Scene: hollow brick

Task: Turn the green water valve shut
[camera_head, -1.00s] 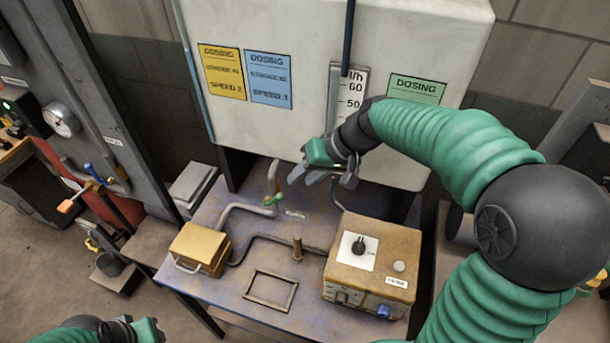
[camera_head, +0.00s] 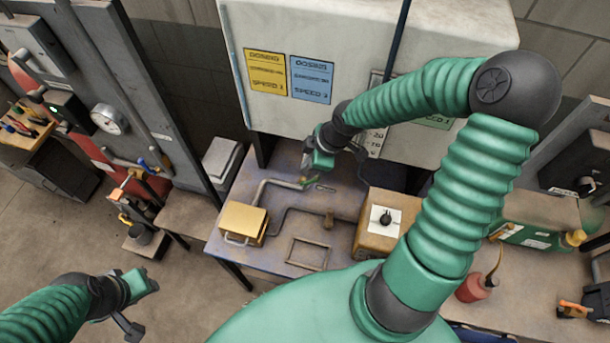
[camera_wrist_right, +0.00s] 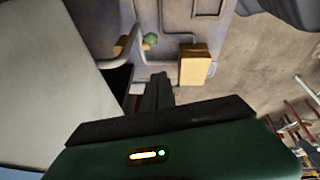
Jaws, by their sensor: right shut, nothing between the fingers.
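My right gripper (camera_head: 304,168) is shut and empty, just above and behind the valve, partly hiding the upright pipe. I cannot tell whether it touches the handle. In the right wrist view its shut fingers (camera_wrist_right: 158,90) point toward the bench.
A yellow box (camera_head: 244,220) stands left of the valve. A control box with a black knob (camera_head: 385,217) stands right of it. The tank (camera_head: 290,35) closes off the back.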

